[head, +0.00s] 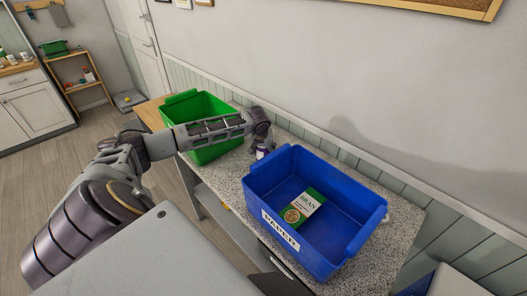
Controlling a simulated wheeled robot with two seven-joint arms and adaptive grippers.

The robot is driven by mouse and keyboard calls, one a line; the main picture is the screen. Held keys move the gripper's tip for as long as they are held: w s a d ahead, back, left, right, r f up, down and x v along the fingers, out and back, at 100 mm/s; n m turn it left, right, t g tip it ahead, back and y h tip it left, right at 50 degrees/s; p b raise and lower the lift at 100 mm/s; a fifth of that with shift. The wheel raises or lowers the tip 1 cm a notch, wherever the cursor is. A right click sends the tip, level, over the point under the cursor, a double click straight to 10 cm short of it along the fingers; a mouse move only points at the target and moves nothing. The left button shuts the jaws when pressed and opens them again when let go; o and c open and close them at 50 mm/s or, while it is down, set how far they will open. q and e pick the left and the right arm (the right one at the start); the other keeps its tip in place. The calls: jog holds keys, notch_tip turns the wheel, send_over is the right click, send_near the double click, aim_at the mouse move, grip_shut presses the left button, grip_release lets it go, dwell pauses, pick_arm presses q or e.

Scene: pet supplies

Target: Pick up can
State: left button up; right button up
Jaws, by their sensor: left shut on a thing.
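My left arm reaches across from the left, over the front of the green bin. My left gripper (262,148) points down at the counter, between the green bin and the blue bin. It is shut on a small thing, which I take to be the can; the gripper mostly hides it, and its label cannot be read. Whether it touches the counter cannot be told. My right gripper is not in view.
The speckled counter (377,262) carries a green bin (181,98) on the left and a blue bin (265,205) marked PAPER, holding a green-and-white bran box (304,208). A wall runs behind. Open floor (50,180) lies left, with a wooden shelf (70,72) beyond.

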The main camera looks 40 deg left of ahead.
pick_arm(q)
jog(key=shift+r+b, duration=0.5)
jog(key=shift+r, duration=4.45)
jog(key=shift+r, duration=0.1)
